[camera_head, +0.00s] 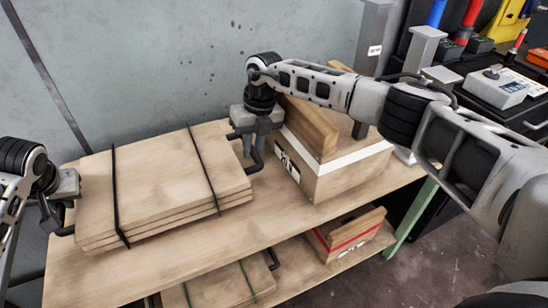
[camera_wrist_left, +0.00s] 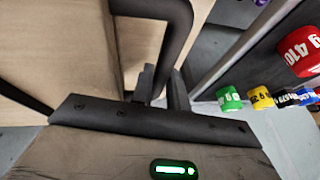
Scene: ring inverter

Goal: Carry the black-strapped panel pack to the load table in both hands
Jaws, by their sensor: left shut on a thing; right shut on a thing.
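The black-strapped panel pack (camera_head: 160,183), a stack of wooden boards with two black straps, lies at the left of the wooden table top (camera_head: 260,225). A black handle sticks out at each end. My left gripper (camera_head: 54,222) is shut on the left handle, which shows as a dark bar in the left wrist view (camera_wrist_left: 178,45). My right gripper (camera_head: 250,142) is shut on the right handle (camera_head: 256,160). I cannot tell whether the pack touches the table along its whole underside.
A wooden box (camera_head: 330,165) with a white band stands close to the right of the pack. A green-strapped pack (camera_head: 220,288) and a red-banded box (camera_head: 345,235) sit on the lower shelf. A grey wall (camera_head: 190,60) stands behind. Colored cylinders (camera_wrist_left: 262,97) show in the left wrist view.

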